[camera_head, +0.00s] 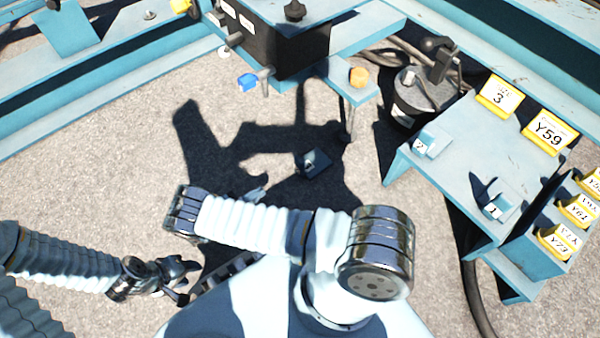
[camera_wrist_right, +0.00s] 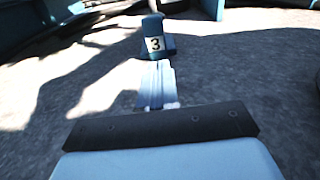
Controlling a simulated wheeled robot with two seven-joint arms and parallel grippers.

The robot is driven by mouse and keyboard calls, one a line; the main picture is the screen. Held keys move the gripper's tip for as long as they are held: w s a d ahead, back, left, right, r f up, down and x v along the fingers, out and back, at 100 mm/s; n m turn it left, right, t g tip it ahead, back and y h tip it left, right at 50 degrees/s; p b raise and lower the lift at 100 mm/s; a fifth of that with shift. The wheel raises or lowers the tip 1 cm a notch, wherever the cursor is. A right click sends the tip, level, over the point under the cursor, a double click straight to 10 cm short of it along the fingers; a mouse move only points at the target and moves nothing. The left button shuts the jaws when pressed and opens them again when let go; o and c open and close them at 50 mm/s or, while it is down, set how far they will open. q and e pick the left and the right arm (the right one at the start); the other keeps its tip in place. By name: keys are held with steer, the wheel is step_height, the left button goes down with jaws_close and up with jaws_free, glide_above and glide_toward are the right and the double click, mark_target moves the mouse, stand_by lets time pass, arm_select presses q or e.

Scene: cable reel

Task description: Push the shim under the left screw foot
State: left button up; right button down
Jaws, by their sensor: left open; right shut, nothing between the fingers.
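A dark blue shim block (camera_head: 313,163) stands on the ground in shadow. In the right wrist view it shows a white label "3" (camera_wrist_right: 155,43). My right gripper (camera_head: 258,193) is shut and empty, low over the ground, left of the block and pointing toward it. In the right wrist view its pale fingers (camera_wrist_right: 156,64) end just before the block; I cannot tell whether they touch. My left gripper (camera_head: 190,283) is open and empty.
A blue table (camera_head: 467,150) at the right bears blocks labelled "2" (camera_head: 430,144) and "1" (camera_head: 497,207), and yellow tags. Open gravel (camera_head: 90,180) lies at the left.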

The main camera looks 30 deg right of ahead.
mark_target(297, 164)
steer(key=shift+w+a+f+t+h, duration=0.15)
steer(key=shift+w+f+t+h, duration=0.05)
steer(key=shift+w+t+h, duration=0.15)
steer(key=shift+w+r, duration=0.1)
steer(key=shift+r, duration=0.05)
arm_select(q)
steer(key=shift+d+f, duration=0.2)
steer(key=shift+d, duration=0.1)
arm_select(e)
steer(key=d, duration=0.9)
steer(key=w+d, duration=0.1)
steer(key=d, duration=0.4)
steer(key=shift+w, duration=0.1)
